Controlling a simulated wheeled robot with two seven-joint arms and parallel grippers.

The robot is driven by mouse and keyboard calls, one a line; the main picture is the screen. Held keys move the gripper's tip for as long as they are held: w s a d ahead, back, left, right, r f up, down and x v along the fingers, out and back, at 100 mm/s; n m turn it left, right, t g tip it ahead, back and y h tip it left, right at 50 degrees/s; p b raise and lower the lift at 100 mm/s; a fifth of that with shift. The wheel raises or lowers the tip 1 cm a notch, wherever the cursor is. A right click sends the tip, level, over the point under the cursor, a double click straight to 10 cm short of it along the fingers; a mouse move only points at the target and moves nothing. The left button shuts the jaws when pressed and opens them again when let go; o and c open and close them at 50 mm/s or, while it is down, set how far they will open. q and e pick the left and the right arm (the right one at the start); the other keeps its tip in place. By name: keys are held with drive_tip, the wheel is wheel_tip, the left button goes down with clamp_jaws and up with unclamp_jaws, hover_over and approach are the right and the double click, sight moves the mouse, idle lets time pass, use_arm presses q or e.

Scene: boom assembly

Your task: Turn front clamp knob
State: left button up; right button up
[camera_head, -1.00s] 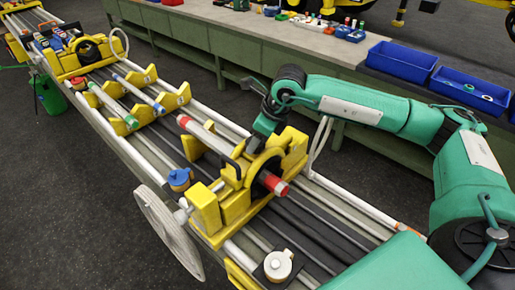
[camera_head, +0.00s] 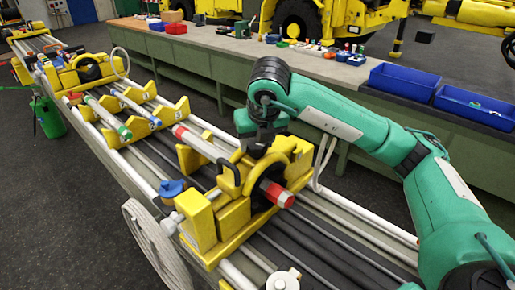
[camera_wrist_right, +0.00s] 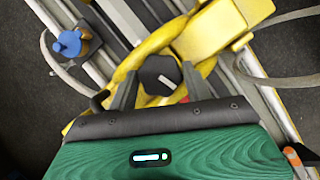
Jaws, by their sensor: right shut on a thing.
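The front clamp is a yellow block with a ring (camera_head: 203,222) on the rail bench, around a tube with a red end (camera_head: 278,194). The front clamp knob (camera_wrist_right: 158,73) is black with a white pointer mark, on top of the yellow clamp in the right wrist view. My right gripper (camera_wrist_right: 160,82) points down over the clamp, with one finger on each side of the knob, shut on it. In the head view the right gripper (camera_head: 257,146) hides the knob. My left gripper is not in view.
A blue-topped valve (camera_head: 172,189) stands beside the clamp, and it also shows in the right wrist view (camera_wrist_right: 70,43). Blue bins (camera_head: 404,82) stand on the green bench behind. Yellow tube cradles (camera_head: 160,115) line the rails further left.

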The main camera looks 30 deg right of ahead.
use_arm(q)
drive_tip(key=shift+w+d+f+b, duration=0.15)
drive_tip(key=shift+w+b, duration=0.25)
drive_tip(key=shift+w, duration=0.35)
use_arm(e)
drive_tip(key=shift+m+h, duration=0.3)
drive_tip(key=shift+m, duration=0.4)
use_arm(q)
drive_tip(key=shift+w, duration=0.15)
use_arm(e)
drive_tip(key=o, duration=1)
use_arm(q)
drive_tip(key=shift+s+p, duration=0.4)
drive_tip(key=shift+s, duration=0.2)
use_arm(e)
drive_tip(key=v, duration=1.3)
drive_tip(key=shift+w+a+r, duration=0.1)
drive_tip(key=shift+a+r, duration=0.05)
drive_tip(key=shift+r, duration=0.25)
